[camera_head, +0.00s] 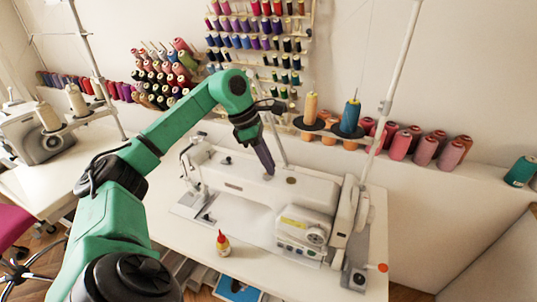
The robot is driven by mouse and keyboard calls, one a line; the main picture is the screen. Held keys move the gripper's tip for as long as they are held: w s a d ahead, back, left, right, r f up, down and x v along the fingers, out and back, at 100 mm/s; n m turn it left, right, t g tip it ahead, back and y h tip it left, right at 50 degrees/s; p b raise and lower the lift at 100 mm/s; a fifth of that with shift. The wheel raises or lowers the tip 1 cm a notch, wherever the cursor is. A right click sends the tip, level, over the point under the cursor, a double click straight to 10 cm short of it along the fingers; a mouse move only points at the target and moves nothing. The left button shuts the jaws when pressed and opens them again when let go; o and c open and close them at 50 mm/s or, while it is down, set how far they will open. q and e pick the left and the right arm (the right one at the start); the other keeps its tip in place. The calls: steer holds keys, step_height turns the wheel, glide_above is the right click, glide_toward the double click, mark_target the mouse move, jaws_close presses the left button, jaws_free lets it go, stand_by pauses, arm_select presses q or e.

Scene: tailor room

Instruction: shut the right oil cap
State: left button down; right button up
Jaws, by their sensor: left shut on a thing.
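The white sewing machine (318,192) stands on a pale table. My left gripper (268,173) reaches down from the upper left to the top of the machine's arm. Its fingers are shut at the top surface, on what appears to be the right oil cap, mostly hidden by the fingertips. A dark round fitting (291,180) lies on the machine top just right of the fingertips. A small dark knob (228,160) is farther left on the machine top. My right gripper is not in view.
A small bottle with a red tip (222,242) stands on the table (190,213) in front of the machine. A thread stand (345,131) with orange and blue cones rises behind it. Cones line the back ledge at right. A second machine (32,130) stands at left.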

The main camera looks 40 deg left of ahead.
arm_select(q)
steer(key=m+p, duration=0.1)
steer(key=m+g+p, duration=0.1)
steer(key=m+p, duration=0.2)
steer(key=p, duration=0.1)
steer(key=shift+w+a+r+m+g+h, duration=0.1)
steer(key=shift+w+r+m+g+h, duration=0.2)
steer(key=shift+r+h, duration=0.1)
steer(key=m+g+p, duration=0.1)
steer(key=m+p, duration=0.1)
steer(key=shift+w+f+m, duration=0.1)
steer(key=shift+m, duration=0.2)
steer(key=m+g, duration=0.1)
steer(key=m, duration=0.1)
steer(key=shift+w+f+m+p, duration=0.1)
steer(key=shift+m+p, duration=0.2)
steer(key=shift+p, duration=0.05)
steer(key=shift+w+m+g, duration=0.1)
steer(key=shift+m+g, duration=0.3)
steer(key=shift+m, duration=0.9)
steer(key=shift+f, duration=0.1)
steer(key=c, duration=0.8)
jaws_free()
